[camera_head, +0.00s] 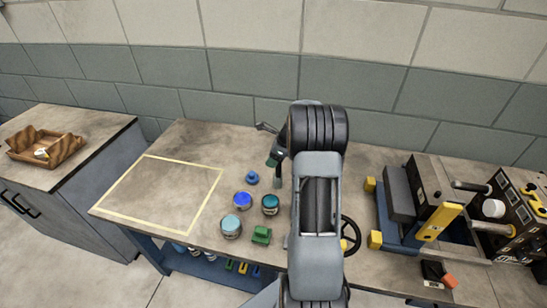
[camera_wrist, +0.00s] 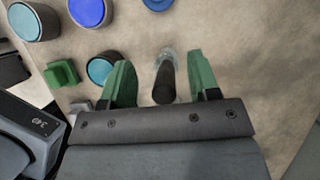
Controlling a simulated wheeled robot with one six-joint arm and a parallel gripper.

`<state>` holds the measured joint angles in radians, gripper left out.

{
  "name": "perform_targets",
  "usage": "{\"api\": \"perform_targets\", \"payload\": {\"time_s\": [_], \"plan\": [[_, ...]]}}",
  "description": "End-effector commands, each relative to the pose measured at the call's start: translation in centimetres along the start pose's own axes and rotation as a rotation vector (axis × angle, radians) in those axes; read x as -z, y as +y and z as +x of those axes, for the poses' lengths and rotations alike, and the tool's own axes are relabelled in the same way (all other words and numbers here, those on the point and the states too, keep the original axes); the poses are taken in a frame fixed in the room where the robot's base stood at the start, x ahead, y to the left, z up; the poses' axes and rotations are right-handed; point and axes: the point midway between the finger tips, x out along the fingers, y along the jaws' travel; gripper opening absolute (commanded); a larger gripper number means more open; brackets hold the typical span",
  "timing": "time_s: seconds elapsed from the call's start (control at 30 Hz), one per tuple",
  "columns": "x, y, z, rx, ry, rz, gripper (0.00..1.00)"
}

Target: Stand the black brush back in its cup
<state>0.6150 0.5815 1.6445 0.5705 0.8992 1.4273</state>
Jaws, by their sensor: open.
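A black cylinder, which looks like the black brush (camera_wrist: 163,84), shows end-on between the fingers of my gripper (camera_wrist: 162,80) in the wrist view. Gaps show on both sides of it. My gripper has green fingers and is open. A clear, glassy rim (camera_wrist: 169,56) shows just beyond the black cylinder and may be the cup; I cannot tell whether the cylinder stands inside it. In the head view my gripper (camera_head: 275,159) is over the bench, mostly hidden by my arm, with a dark upright shape (camera_head: 279,182) just below it.
Left of my gripper stand a blue tin (camera_head: 243,201), a teal tin (camera_head: 270,204), a light blue tin (camera_head: 231,227), a blue disc-like piece (camera_head: 252,178) and a green block (camera_head: 262,235). A yellow-taped area (camera_head: 165,190) is empty. Machinery (camera_head: 435,205) stands at the right.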

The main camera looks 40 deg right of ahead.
Motion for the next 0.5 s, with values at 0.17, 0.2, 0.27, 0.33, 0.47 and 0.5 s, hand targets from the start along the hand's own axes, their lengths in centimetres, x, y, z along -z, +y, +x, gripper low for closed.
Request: {"api": "perform_targets", "payload": {"time_s": [0.17, 0.2, 0.27, 0.33, 0.47, 0.5], "plan": [[0.0, 0.0, 0.0, 0.000, 0.000, 0.000, 0.56], [0.0, 0.0, -0.2, 0.001, 0.000, 0.000, 0.56], [0.0, 0.0, -0.6, 0.002, 0.000, 0.000, 0.56], [0.0, -0.1, -1.4, 0.002, -0.001, 0.000, 0.56], [0.0, -0.1, -3.8, 0.005, -0.001, 0.000, 0.56], [0.0, -0.1, -4.6, 0.005, -0.001, 0.000, 0.56]]}}
